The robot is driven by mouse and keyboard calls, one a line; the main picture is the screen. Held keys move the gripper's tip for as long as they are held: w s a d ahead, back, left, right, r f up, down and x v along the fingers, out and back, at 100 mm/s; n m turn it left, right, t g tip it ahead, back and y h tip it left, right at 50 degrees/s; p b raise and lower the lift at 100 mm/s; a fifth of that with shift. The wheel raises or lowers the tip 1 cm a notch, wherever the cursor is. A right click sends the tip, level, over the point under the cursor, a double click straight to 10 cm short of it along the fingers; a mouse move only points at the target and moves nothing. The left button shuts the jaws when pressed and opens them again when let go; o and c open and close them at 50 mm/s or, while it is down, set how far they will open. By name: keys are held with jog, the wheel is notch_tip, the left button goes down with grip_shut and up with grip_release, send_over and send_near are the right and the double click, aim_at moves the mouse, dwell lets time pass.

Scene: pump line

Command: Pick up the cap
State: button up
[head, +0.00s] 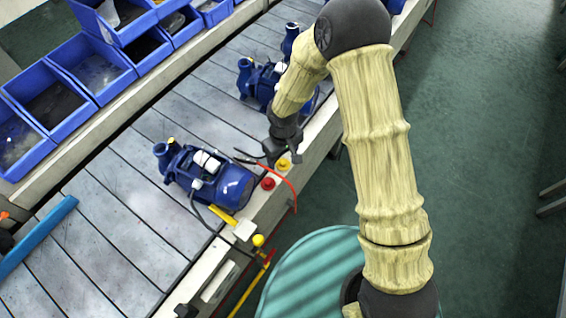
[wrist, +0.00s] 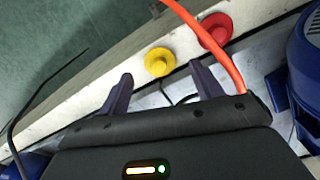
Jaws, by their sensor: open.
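A yellow cap-like piece (head: 283,163) and a red one (head: 268,183) sit close together on the pale edge rail of the conveyor. Both also show in the wrist view, the yellow piece (wrist: 160,61) ahead of the gap between my fingers and the red piece (wrist: 216,30) up and to the right. My gripper (wrist: 160,74) is open and empty, with one finger on each side of the yellow piece's line. In the head view my gripper (head: 275,154) is right beside the yellow piece. I cannot tell how high it is above the rail.
An orange-red cable (wrist: 205,42) runs past the red piece and close to my right finger. A blue pump (head: 205,175) lies on the conveyor to the left, another (head: 262,84) further back. Blue bins (head: 92,68) line the far side. A yellow knob (head: 258,240) is nearer.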

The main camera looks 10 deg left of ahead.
aim_at(283, 164)
jog(key=shift+f, duration=1.35)
jog(key=c, duration=1)
